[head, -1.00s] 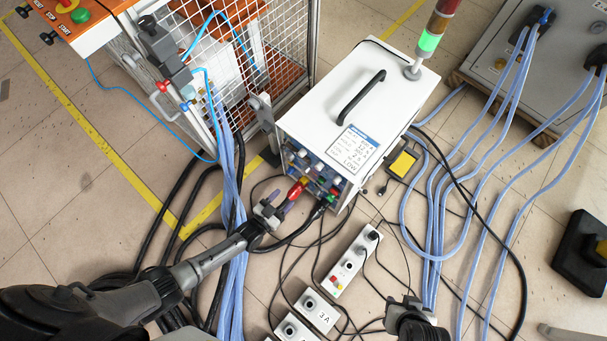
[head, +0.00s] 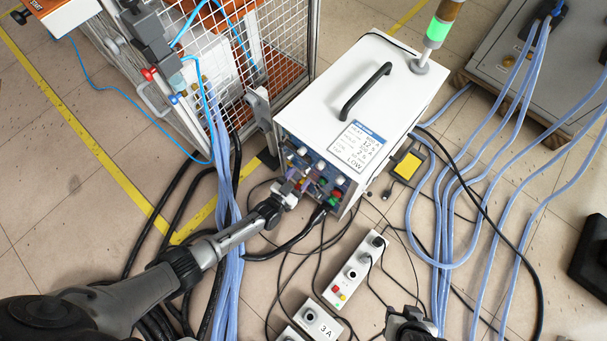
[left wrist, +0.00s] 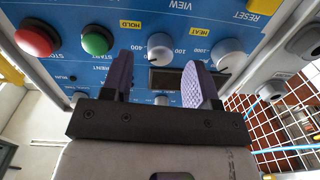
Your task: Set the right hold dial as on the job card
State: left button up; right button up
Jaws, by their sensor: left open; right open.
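The white induction heater (head: 385,90) has a blue front panel (left wrist: 140,15) with dials and buttons. In the left wrist view, the grey hold dial (left wrist: 160,46) sits beside the yellow HOLD label, between a green button (left wrist: 97,40) and the grey heat dial (left wrist: 228,53). My left gripper (left wrist: 158,78) is open, its purple fingers spread on either side of the hold dial's line, with no visible grip on it. In the head view, the left gripper (head: 292,187) is at the panel and hides part of it. The job card (head: 357,147) lies on the heater top; its small figures are hard to read. My right gripper (head: 410,325) is low, away from the heater.
A mesh cage (head: 250,45) stands left of the heater. A pendant box with buttons (head: 352,270) lies on the floor before it, among black cables. Blue hoses (head: 445,220) run at right. A red button (left wrist: 38,38) is near the green one.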

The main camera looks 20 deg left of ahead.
aim_at(306, 170)
pick_arm(q)
jog(key=shift+b+x, duration=0.45)
jog(key=shift+x, duration=0.85)
jog(key=c, duration=0.9)
